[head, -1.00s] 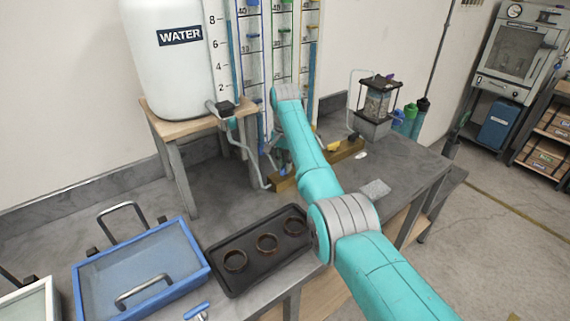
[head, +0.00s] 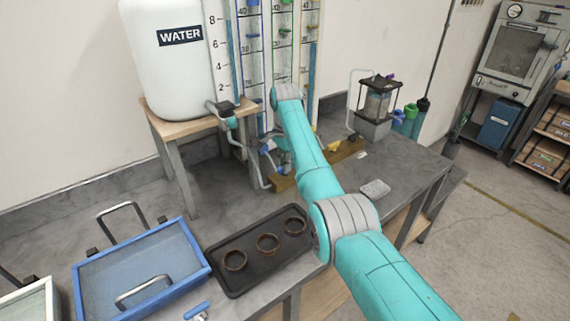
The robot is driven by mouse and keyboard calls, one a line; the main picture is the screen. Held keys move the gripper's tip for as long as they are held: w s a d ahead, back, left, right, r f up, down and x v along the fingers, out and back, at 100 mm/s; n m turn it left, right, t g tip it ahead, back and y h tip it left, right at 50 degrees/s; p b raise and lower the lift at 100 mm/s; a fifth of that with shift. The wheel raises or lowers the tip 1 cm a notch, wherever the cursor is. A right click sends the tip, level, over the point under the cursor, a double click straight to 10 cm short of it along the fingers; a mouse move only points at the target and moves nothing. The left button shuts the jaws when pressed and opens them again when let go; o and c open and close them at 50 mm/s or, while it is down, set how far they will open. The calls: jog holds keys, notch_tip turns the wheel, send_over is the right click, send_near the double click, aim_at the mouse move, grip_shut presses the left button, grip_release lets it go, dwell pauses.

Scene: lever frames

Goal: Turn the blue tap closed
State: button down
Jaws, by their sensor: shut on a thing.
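The blue tap (head: 264,149) is at the left end of the wooden block, below the blue-edged gauge tube. Only a small blue piece of it shows beside my gripper. My gripper (head: 275,158) is down at this tap, shut on it. My teal arm covers much of the gripper and the middle of the block, so the exact grip and the handle's angle cannot be told.
A wooden block (head: 284,182) carries the pipes, with a yellow tap (head: 334,147) at right. A white water tank (head: 172,62) stands on a stand at left. A black tray (head: 238,284) with rings and a blue-framed tray (head: 80,290) lie in front.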

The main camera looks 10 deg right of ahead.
jog(key=c, duration=1.2)
grip_release()
jog(key=shift+n, duration=0.3)
